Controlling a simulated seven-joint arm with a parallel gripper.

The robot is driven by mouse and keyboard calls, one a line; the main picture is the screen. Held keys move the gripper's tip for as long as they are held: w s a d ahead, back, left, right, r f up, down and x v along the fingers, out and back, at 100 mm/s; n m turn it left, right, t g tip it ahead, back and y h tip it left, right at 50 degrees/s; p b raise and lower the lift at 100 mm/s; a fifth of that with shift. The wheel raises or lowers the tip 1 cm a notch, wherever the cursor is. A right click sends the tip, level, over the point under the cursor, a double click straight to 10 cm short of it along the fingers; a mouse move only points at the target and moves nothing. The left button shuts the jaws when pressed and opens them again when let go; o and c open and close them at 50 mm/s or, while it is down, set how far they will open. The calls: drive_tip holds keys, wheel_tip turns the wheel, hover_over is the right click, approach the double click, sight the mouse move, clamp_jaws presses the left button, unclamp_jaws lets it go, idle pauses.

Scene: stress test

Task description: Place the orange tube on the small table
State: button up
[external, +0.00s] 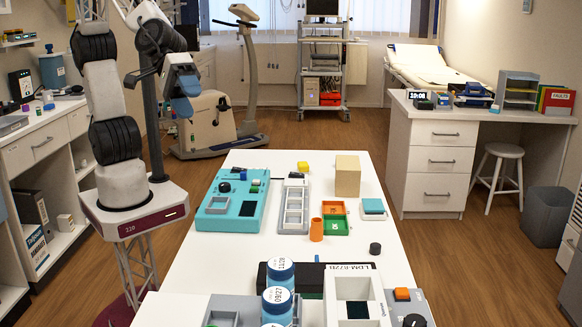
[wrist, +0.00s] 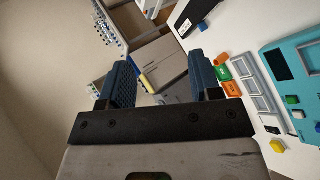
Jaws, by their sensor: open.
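The orange tube (external: 316,229) stands upright on the long white table (external: 225,165), just left of the orange and green trays. An orange piece (wrist: 221,59) in the wrist view looks like the same tube, beside my right finger. I cannot tell surely which thing is the small table; a small teal-topped piece (external: 373,207) sits right of the trays, and a white stool (external: 500,160) stands on the floor. My gripper (external: 188,97) is high at the left, beyond the table's left edge and far from the tube. In the wrist view its fingers (wrist: 160,78) are apart with nothing between them.
A teal device (external: 232,205), a grey tray strip (external: 292,207), a tan block (external: 347,176) and orange and green trays (external: 335,225) crowd around the tube. Blue-capped jars (external: 280,270) and a black box stand nearer.

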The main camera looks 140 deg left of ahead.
drive_tip(key=s+a+f+m+g, duration=0.1)
drive_tip(key=s+m+g, duration=0.3)
drive_tip(key=s, duration=1.2)
drive_tip(key=s+a+f+m+g+y, duration=0.1)
drive_tip(key=s+m+g, duration=0.3)
drive_tip(key=s+m, duration=0.9)
drive_tip(key=s+f, duration=0.1)
drive_tip(key=s, duration=0.2)
drive_tip(key=shift+s+a+f+m, duration=0.15)
drive_tip(key=shift+s+a+m, duration=0.05)
drive_tip(key=shift+s+m, duration=0.1)
drive_tip(key=shift+c, duration=0.3)
drive_tip(key=shift+c, duration=0.8)
drive_tip(key=shift+w, duration=0.2)
